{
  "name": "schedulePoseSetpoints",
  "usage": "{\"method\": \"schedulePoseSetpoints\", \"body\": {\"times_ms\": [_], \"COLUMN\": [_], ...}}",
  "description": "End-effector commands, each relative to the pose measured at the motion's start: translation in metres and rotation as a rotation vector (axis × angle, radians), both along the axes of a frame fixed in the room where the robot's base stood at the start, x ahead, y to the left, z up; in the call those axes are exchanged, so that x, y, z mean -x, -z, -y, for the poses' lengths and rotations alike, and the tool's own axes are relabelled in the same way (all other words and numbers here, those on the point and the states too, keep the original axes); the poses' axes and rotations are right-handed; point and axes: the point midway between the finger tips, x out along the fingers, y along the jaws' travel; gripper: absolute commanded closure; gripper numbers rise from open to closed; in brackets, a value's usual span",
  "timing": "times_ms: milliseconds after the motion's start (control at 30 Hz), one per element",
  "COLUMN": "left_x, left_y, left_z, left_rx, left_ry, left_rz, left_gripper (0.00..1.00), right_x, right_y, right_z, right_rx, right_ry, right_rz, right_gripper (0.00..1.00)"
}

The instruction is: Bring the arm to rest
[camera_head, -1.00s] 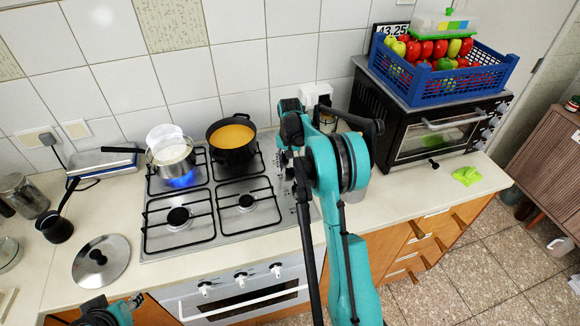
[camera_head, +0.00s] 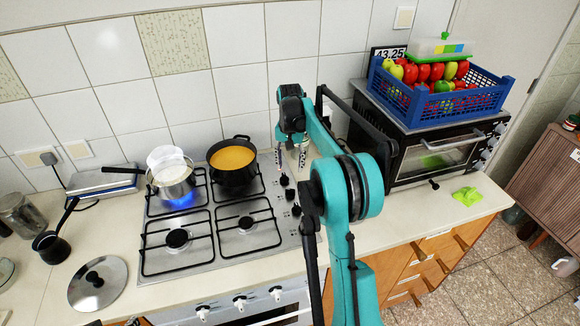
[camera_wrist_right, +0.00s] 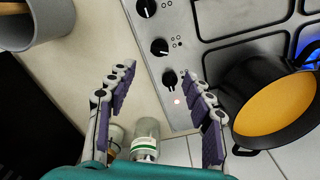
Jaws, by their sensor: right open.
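My right arm (camera_head: 345,195) reaches up from the bottom of the head view, over the counter right of the hob. My right gripper (camera_head: 291,162) points down beside the hob's knobs. In the right wrist view its two fingers (camera_wrist_right: 163,80) are spread apart with nothing between them. Below them lie the hob's knob edge and the pale counter. My left gripper is not in the head view.
A black pot of orange soup (camera_head: 233,159) stands on the hob, close to my right gripper. A steaming pan (camera_head: 173,178) sits over a blue flame. A glass jar (camera_wrist_right: 145,138) stands near the fingers. An oven (camera_head: 440,155) bears a blue crate (camera_head: 447,103).

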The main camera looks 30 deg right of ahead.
Motion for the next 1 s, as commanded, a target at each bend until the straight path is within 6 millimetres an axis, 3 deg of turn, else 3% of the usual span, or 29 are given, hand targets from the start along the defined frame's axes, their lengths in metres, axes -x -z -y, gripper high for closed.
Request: {"method": "schedulePoseSetpoints", "body": {"times_ms": [367, 533, 667, 800, 1000], "left_x": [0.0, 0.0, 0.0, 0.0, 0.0], "left_y": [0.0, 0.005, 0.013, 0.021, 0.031], "left_z": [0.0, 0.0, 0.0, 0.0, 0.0], "left_rx": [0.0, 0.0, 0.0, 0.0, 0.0], "left_ry": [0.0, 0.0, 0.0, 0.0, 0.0], "left_rz": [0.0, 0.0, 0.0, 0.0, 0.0], "left_gripper": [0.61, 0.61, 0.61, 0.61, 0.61], "right_x": [0.001, 0.015, 0.043, 0.083, 0.15], "right_y": [-0.001, -0.017, -0.038, -0.052, -0.051], "right_z": [-0.001, -0.022, -0.057, -0.096, -0.143], "right_rx": [0.001, 0.015, 0.04, 0.072, 0.119], "right_ry": [-0.003, -0.056, -0.148, -0.258, -0.414], "right_rz": [0.002, 0.042, 0.111, 0.198, 0.32], "right_gripper": [0.48, 0.48, 0.48, 0.48, 0.48]}}
